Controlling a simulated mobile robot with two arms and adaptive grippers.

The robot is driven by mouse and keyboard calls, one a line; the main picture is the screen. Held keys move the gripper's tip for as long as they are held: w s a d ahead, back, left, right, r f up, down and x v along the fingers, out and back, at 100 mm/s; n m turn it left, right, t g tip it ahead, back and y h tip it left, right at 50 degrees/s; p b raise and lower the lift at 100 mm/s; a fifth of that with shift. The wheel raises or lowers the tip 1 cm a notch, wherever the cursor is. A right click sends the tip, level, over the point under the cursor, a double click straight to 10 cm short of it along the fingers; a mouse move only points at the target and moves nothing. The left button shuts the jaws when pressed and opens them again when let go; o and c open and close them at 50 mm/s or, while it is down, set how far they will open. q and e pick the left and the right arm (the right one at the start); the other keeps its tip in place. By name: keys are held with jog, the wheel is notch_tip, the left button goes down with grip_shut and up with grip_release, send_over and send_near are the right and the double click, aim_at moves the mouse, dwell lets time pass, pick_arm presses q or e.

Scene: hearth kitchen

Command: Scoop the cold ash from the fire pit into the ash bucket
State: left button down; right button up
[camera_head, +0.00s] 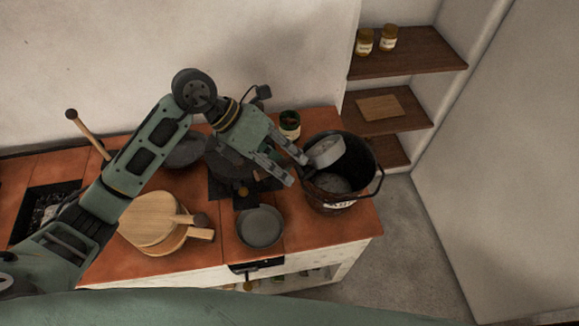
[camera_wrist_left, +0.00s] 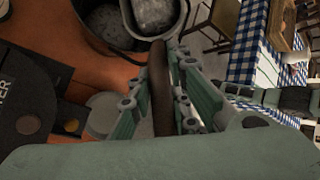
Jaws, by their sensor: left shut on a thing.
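My left gripper (camera_head: 291,169) is shut on the dark brown handle of a metal scoop (camera_head: 326,152); the handle (camera_wrist_left: 160,85) runs between its fingers in the left wrist view. The scoop's head is over the mouth of the black ash bucket (camera_head: 338,198), which stands on the counter's right end. Grey, ash-like matter shows in the scoop head (camera_wrist_left: 153,12) and in the bucket (camera_wrist_left: 107,20). The fire pit (camera_head: 45,206) is a dark square opening at the left with grey-white matter inside, partly hidden by my arm. My right gripper (camera_wrist_left: 245,92) seems to show at the wrist view's right, its fingers unclear.
A grey pan (camera_head: 260,227), round wooden boards (camera_head: 152,222) and a dark lidded pot (camera_head: 185,150) stand on the tiled counter (camera_head: 310,240). A small dark jar (camera_head: 289,125) is close behind the bucket. Wooden shelves (camera_head: 405,53) stand at the right. Floor beyond the counter is clear.

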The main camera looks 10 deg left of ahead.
pick_arm(q)
jog(key=f+g+h+b, duration=0.1)
jog(key=h+b, duration=0.1)
jog(key=w+a+n+g+h+b, duration=0.1)
jog(key=b, duration=0.1)
jog(key=shift+f+h, duration=0.35)
jog(key=shift+h, duration=0.05)
pick_arm(e)
jog(key=f, duration=0.1)
jog(key=a+f, duration=0.1)
jog(key=f, duration=0.3)
jog(key=shift+a+f, duration=0.1)
jog(key=shift+a, duration=0.15)
jog(key=shift+d, duration=0.55)
